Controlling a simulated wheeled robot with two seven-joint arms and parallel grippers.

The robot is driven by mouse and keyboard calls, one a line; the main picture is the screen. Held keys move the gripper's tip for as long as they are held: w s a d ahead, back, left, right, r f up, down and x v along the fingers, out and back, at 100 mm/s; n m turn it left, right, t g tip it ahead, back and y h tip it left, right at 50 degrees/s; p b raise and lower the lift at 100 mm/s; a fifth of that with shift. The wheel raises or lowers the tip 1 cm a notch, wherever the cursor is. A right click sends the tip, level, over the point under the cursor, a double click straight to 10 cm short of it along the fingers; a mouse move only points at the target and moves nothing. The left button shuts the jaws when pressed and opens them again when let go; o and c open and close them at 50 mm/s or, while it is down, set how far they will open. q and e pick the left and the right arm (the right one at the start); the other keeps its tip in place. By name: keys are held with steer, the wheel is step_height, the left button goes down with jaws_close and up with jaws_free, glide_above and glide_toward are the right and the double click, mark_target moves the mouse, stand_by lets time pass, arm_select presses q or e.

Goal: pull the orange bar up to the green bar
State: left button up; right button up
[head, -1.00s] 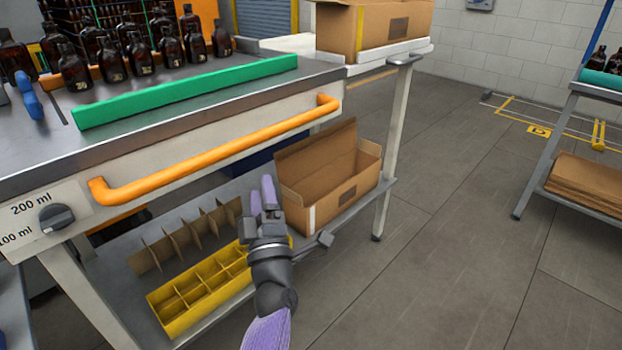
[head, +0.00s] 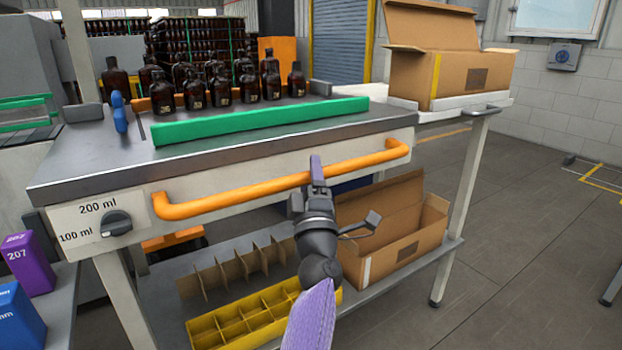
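A long orange bar (head: 235,198) runs like a handle along the front face of the metal worktable. A second, low orange strip (head: 142,104) shows partly behind the bottles on the tabletop. The green bar (head: 255,121) lies across the tabletop in front of several amber bottles (head: 220,90). My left gripper (head: 317,170) is at the front orange bar, right of its middle, with its purple fingers overlapping the bar. Whether the fingers are closed on it is hidden by the viewing angle. My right gripper is not in view.
A control knob (head: 116,223) sits on the table's front left. The lower shelf holds a yellow divided crate (head: 205,330) and an open cardboard box (head: 400,245). A blue-handled tool (head: 119,112) stands left of the green bar.

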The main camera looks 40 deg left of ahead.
arm_select(q)
jaws_close()
steer(key=shift+f, duration=0.1)
stand_by(1.2)
